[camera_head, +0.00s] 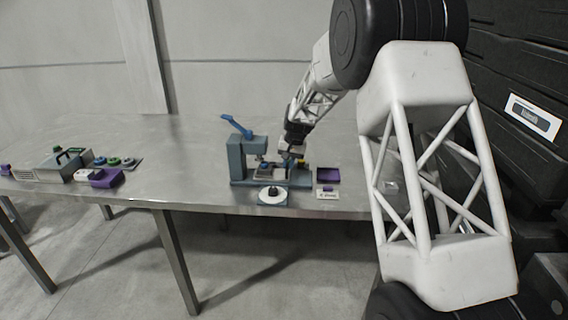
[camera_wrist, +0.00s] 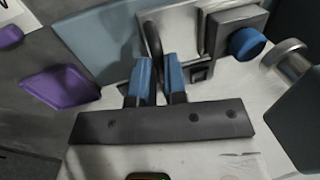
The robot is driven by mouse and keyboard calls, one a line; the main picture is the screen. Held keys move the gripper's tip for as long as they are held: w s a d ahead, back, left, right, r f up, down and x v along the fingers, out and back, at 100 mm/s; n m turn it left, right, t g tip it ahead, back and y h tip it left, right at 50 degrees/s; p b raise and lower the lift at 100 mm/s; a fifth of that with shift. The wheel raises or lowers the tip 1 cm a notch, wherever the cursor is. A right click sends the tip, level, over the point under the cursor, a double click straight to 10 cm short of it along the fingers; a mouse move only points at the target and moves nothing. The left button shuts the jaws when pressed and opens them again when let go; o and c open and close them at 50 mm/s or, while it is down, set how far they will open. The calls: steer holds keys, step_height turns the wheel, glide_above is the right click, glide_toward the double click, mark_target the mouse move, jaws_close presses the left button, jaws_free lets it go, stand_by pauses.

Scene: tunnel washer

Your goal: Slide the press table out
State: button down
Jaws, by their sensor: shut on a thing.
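The press (camera_head: 237,160) is a blue-grey frame with a blue lever (camera_head: 237,127) raised at its upper left. Its press table (camera_head: 268,171) sits low in the frame, partly hidden by my gripper. In the wrist view the table shows as a pale metal plate (camera_wrist: 182,25) with a dark upright handle (camera_wrist: 153,40) at its edge. My gripper (camera_wrist: 158,75) has its two blue fingertips on either side of this handle and is shut on it. In the head view my gripper (camera_head: 291,158) is at the right part of the press, its fingertips small there.
A purple tray (camera_head: 328,176) stands right of the press and shows in the wrist view (camera_wrist: 60,88). A white disc (camera_head: 272,196) on a base lies in front. Boxes and a purple bin (camera_head: 107,178) stand at left. Bare metal tabletop (camera_head: 185,165) lies between.

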steer(key=d, duration=0.9)
steer(key=shift+d, duration=0.4)
steer(key=c, duration=1.2)
jaws_free()
steer(key=shift+o, duration=0.2)
steer(key=shift+r, duration=0.1)
step_height(320, 180, up, 8)
steer(key=d, duration=0.1)
steer(key=shift+d+f, duration=0.25)
steer(key=shift+d, duration=0.05)
